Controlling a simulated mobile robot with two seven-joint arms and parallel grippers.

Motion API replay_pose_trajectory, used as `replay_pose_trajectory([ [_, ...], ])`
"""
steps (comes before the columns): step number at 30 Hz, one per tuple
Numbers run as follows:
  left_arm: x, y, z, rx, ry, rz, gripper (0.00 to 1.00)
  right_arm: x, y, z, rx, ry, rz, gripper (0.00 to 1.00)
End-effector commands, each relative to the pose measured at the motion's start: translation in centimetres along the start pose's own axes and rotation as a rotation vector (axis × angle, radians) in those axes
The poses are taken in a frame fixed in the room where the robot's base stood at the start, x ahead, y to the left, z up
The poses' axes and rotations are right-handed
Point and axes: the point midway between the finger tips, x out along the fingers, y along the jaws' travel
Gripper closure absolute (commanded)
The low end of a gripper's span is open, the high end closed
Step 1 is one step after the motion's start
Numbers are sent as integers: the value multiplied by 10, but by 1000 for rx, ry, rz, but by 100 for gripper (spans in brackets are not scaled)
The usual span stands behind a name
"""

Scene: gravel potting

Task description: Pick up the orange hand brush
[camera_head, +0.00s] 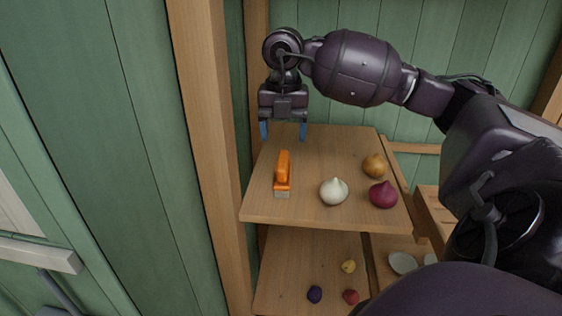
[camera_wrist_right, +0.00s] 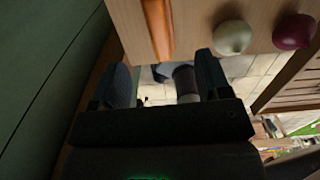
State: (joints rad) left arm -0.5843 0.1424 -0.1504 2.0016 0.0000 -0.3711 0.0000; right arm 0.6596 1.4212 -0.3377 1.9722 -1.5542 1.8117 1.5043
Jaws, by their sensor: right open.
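The orange hand brush (camera_head: 283,171) lies on the upper wooden shelf (camera_head: 320,221), near its left side, with pale bristles toward the front edge. In the right wrist view the brush (camera_wrist_right: 158,28) shows at the top, beyond the fingers and partly cut off by the frame. My right gripper (camera_head: 283,132) is open and empty, with blue-tipped fingers pointing down near the back of the shelf, behind the brush and apart from it. It also shows in the right wrist view (camera_wrist_right: 165,75). My left gripper is not in view.
A white onion (camera_head: 333,191), a red onion (camera_head: 383,194) and a brown onion (camera_head: 374,166) sit right of the brush. A wooden post (camera_head: 207,150) stands close on the left. A lower shelf (camera_head: 285,270) holds small dark, red and yellow items.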

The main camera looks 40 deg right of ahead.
Motion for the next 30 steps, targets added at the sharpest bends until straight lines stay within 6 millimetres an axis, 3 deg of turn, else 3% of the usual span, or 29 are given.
replay_pose_trajectory([
  [8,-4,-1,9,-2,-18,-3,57,10,0,0,0,1,-2,30],
  [15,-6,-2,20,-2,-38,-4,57,44,0,-1,0,4,-1,30],
  [23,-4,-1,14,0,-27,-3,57,66,0,-2,0,2,-1,30],
  [30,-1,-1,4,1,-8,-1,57,98,0,-5,0,2,-1,30],
])
